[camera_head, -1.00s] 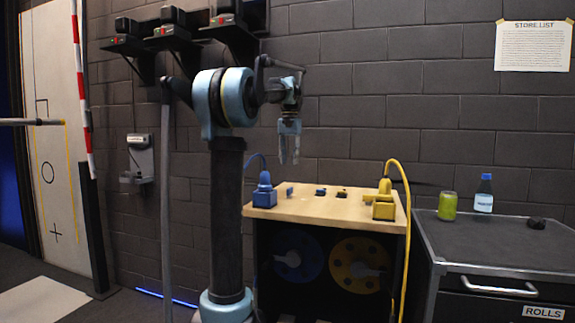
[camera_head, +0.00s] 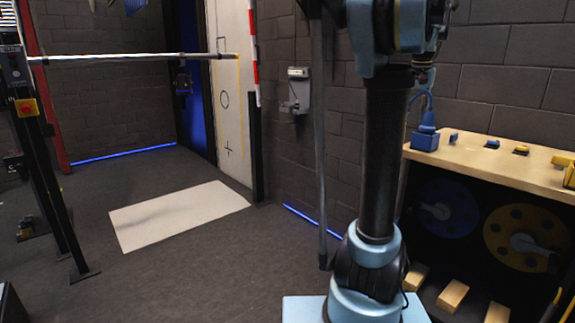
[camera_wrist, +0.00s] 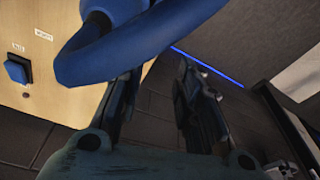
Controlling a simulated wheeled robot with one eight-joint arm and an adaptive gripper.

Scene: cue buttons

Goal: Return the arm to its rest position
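My arm stands upright on its light-blue base in the head view, in front of the wooden bench top (camera_head: 480,165). The upper arm is cut off by the top edge, and my gripper cannot be made out there. In the wrist view my gripper (camera_wrist: 160,72) has its two dark fingers apart, with dark floor showing between them. A blue cable and plug (camera_wrist: 130,40) loom close at the top of that view, overlapping the left finger's tip area; I cannot tell whether they touch. The blue plug block (camera_head: 425,138) stands on the bench's left end.
A blue button (camera_wrist: 18,70) is on the bench top. Blue (camera_head: 448,208) and yellow (camera_head: 520,235) wheels sit below. A barrier pole (camera_head: 130,58) crosses the left side. A white floor mat (camera_head: 180,215) lies on open floor. A grey wall box (camera_head: 297,90) hangs behind.

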